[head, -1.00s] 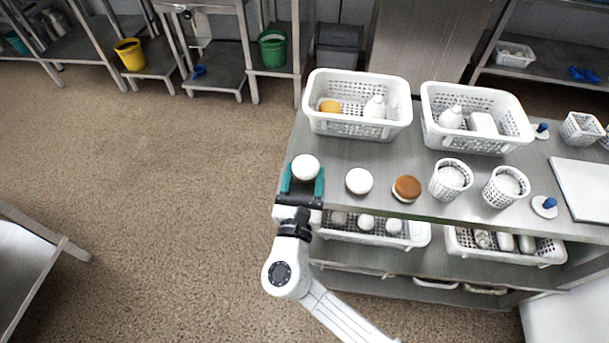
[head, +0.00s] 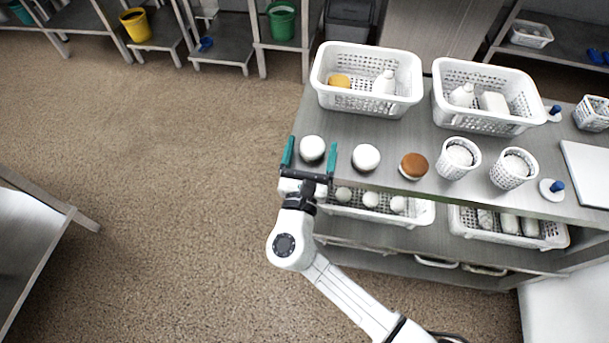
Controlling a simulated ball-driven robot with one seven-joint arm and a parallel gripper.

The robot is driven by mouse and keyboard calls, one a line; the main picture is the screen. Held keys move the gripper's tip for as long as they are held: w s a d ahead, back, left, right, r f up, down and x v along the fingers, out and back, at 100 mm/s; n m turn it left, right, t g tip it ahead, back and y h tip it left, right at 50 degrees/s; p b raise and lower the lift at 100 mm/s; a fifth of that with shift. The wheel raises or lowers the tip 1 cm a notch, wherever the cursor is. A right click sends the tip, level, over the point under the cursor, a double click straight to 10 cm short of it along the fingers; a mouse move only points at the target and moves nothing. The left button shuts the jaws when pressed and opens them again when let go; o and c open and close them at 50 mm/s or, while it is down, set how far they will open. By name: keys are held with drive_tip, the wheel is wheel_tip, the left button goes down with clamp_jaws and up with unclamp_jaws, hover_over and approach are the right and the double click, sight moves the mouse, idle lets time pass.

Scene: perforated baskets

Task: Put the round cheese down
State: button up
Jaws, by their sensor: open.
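A white round cheese (head: 312,149) sits at the front left corner of the steel table (head: 345,128). My gripper (head: 310,154) is open, with one teal finger on each side of this cheese. A gap shows between the cheese and each finger. A second white round piece (head: 366,157) stands just to the right, apart from the gripper. A round piece with a brown top (head: 413,165) stands farther right. The underside of the cheese is hidden from this view.
Two white perforated baskets (head: 335,101) and (head: 480,122) stand behind, holding bottles and other items. Two perforated cups (head: 459,160) and (head: 512,170) and a blue-handled tool (head: 552,189) stand to the right. More baskets sit on the shelf below. Open floor lies left.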

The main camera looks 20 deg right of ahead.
drive_tip(key=b+v, duration=0.1)
drive_tip(key=v, duration=1.1)
drive_tip(key=shift+r, duration=0.2)
